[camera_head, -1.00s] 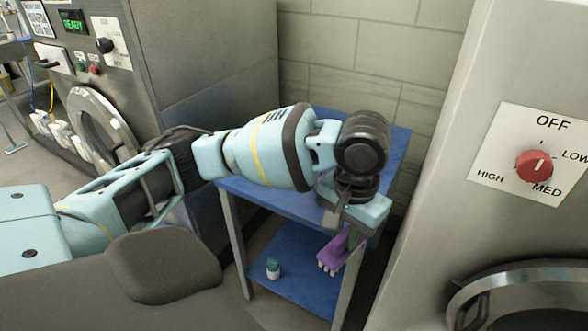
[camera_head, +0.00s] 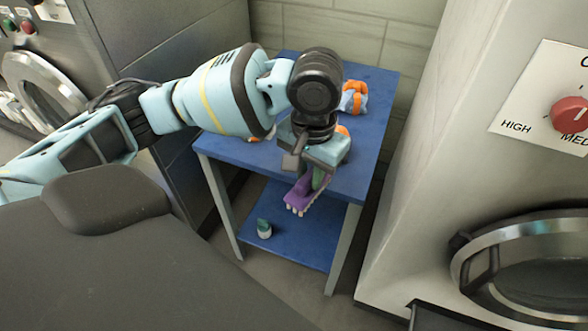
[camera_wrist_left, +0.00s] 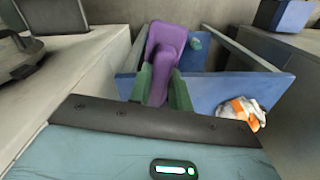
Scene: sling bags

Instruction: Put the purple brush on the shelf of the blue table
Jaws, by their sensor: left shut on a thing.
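My left gripper (camera_head: 318,178) is shut on the purple brush (camera_head: 299,196), which hangs low with its pale bristles showing. The brush also shows in the left wrist view (camera_wrist_left: 165,48), between the green fingers. In the head view the brush overlaps the front edge of the blue table (camera_head: 377,105), above the lower shelf (camera_head: 290,247) in the picture. How far it is from the table's edge I cannot tell. My right gripper is not in view.
A green and white bottle (camera_head: 264,228) stands on the left part of the shelf; the shelf is clear to its right. An orange and white item (camera_head: 355,97) lies on the tabletop. A grey machine stands close on the right, another on the left.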

